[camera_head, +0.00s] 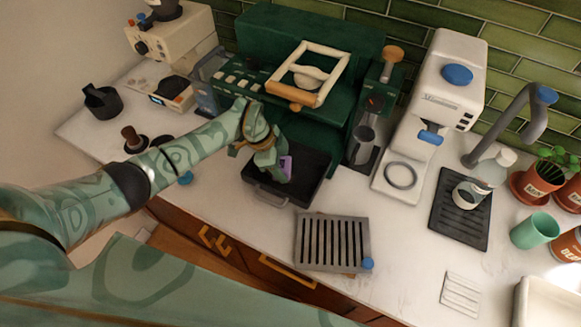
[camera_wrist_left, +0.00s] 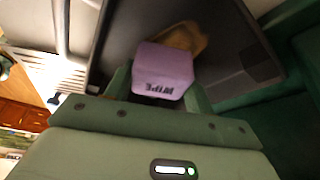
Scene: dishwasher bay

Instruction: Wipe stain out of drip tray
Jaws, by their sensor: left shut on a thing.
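The dark drip tray (camera_head: 309,181) sits on the counter in front of the green coffee machine, with its grey handle towards me. It also fills the upper part of the left wrist view (camera_wrist_left: 236,52). A brown stain (camera_wrist_left: 189,37) shows on the tray floor, partly hidden behind the purple sponge. My left gripper (camera_head: 284,165) reaches into the tray from above, shut on the purple sponge (camera_head: 288,163). The sponge, marked WIPE (camera_wrist_left: 163,72), is right beside or over the stain; I cannot tell whether it touches the floor. My right gripper is not in view.
The slotted metal grate (camera_head: 333,243) lies on the counter in front of the tray. The green coffee machine (camera_head: 325,96) stands close behind. A white machine (camera_head: 440,90), a tap (camera_head: 520,110) and a green cup (camera_head: 535,230) are to the right.

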